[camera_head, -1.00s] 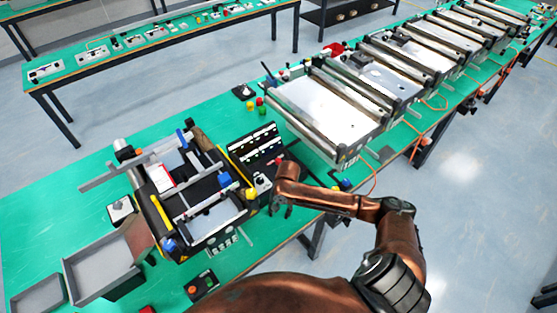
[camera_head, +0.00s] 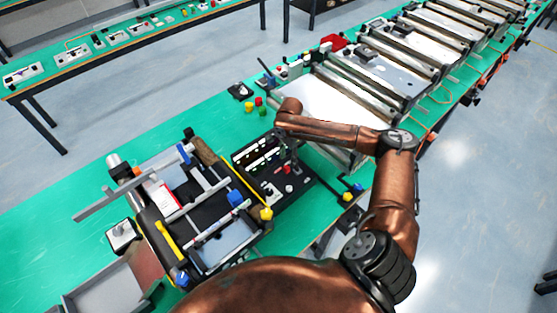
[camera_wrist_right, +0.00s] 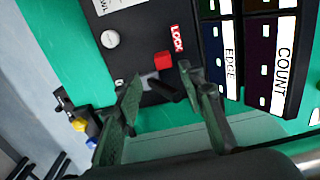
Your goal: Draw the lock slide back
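The black control panel (camera_head: 300,196) stands on the green bench, right of the small conveyor. In the right wrist view, a red LOCK label (camera_wrist_right: 177,39) is on the panel. Beside it are a red block (camera_wrist_right: 162,59) and a dark, short lever-like part (camera_wrist_right: 166,88), which look like the lock slide. My right gripper (camera_head: 290,163) is over the panel; in the wrist view its fingers (camera_wrist_right: 160,76) are apart, one on each side of the dark part. Contact cannot be told. My left gripper is not in view.
The small conveyor (camera_head: 165,228) with yellow and blue knobs stands left of the panel. Wide conveyors (camera_head: 310,100) line the bench behind. Labelled EDGE and COUNT displays (camera_wrist_right: 258,60) sit close to my right finger. Grey trays (camera_head: 105,288) stand at front left.

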